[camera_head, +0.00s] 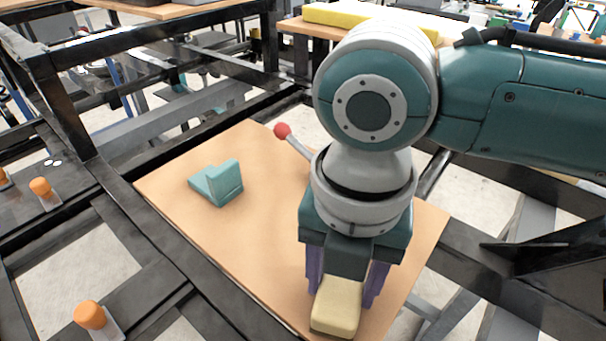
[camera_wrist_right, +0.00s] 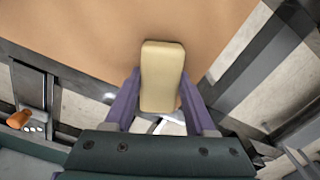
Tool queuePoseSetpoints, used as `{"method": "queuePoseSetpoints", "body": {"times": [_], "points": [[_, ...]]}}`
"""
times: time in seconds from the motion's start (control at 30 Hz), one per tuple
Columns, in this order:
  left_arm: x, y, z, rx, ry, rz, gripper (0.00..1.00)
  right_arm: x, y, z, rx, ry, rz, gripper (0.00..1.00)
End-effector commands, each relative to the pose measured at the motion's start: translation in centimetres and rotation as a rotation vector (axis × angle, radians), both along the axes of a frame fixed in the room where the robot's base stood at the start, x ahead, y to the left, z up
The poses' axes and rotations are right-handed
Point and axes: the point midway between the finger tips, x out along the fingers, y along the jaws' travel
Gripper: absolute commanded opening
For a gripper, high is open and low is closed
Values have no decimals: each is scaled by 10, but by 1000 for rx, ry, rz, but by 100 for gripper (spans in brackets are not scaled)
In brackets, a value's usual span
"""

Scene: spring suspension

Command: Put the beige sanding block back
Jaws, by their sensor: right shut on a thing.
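The beige sanding block (camera_head: 337,308) is between the purple fingers of my right gripper (camera_head: 341,297), near the front edge of the wooden board (camera_head: 235,250). In the right wrist view the block (camera_wrist_right: 162,72) is upright in the picture, with a purple finger on each side of its lower part. My right gripper is shut on it. The block's upper part overlaps the board in that view, and its lower end reaches past the board's edge. I cannot tell whether the block touches the board. My left gripper is not in view.
A teal angled block (camera_head: 218,184) sits on the board's left part. A lever with a red ball knob (camera_head: 282,130) stands near the board's back, partly behind my right arm. Black metal frame beams (camera_head: 130,210) surround the board. Orange-capped parts (camera_head: 90,315) are at left.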

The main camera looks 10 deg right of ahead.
Motion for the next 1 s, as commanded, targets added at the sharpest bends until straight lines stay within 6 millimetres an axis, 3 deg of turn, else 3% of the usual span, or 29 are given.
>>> {"method": "queuePoseSetpoints", "body": {"times": [0.3, 0.33, 0.57, 0.83, 1.0], "points": [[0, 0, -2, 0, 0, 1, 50, 0, 0, -3, 0, 0, 0, 11], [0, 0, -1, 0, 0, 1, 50, 0, 0, -2, 0, 0, 0, 59], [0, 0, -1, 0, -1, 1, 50, 0, 0, -2, 0, 1, 0, 85], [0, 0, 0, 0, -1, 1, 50, 0, 0, 0, 0, 0, 0, 86], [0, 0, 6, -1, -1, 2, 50, 1, 1, 20, 3, -2, 1, 86]]}}
